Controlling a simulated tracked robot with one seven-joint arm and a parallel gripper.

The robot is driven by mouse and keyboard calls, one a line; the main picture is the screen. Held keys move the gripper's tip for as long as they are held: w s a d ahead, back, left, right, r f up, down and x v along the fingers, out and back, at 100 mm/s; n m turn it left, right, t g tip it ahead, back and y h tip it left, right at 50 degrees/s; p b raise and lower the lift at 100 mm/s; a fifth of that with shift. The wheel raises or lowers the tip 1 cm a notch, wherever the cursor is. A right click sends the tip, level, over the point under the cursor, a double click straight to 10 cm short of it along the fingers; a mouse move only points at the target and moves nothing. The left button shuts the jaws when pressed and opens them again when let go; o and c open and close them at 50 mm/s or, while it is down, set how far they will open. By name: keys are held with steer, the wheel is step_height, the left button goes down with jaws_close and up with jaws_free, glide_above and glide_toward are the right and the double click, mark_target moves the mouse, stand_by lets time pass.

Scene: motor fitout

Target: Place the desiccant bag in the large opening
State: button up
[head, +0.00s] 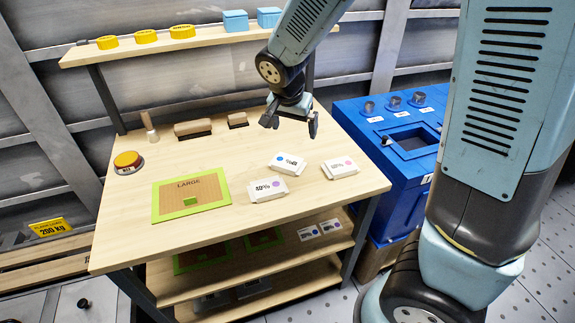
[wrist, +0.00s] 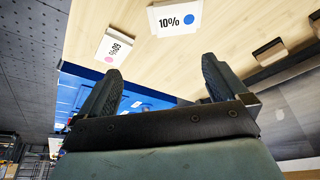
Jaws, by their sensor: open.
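Three white bag-like packets lie on the wooden table: one with a blue dot (head: 288,162), one with a purple dot (head: 267,189) and one with a pink dot (head: 340,168). In the wrist view, the blue-dot packet (wrist: 175,17) reads 10% and the pink-dot packet (wrist: 117,46) seems to read 60%. A brown panel marked LARGE (head: 190,188), with a green border and small green block, lies flat left of them. I cannot tell whether it covers an opening. My gripper (head: 290,122) is open and empty, above the table behind the blue-dot packet; its fingers also show in the wrist view (wrist: 163,84).
An orange button (head: 128,161) sits at the left. A shelf (head: 190,42) with yellow lids and blue boxes spans the back. The table's front edge is clear.

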glide_toward(287, 161)
steer(key=shift+h, duration=0.3)
steer(key=shift+a+x, duration=0.1)
steer(key=shift+x, duration=2.05)
steer(key=shift+a+x, duration=0.15)
steer(key=shift+x, duration=2)
steer(key=shift+s+f, duration=0.1)
steer(key=shift+s, duration=0.05)
steer(key=shift+c, duration=0.4)
steer(key=c, duration=0.8)
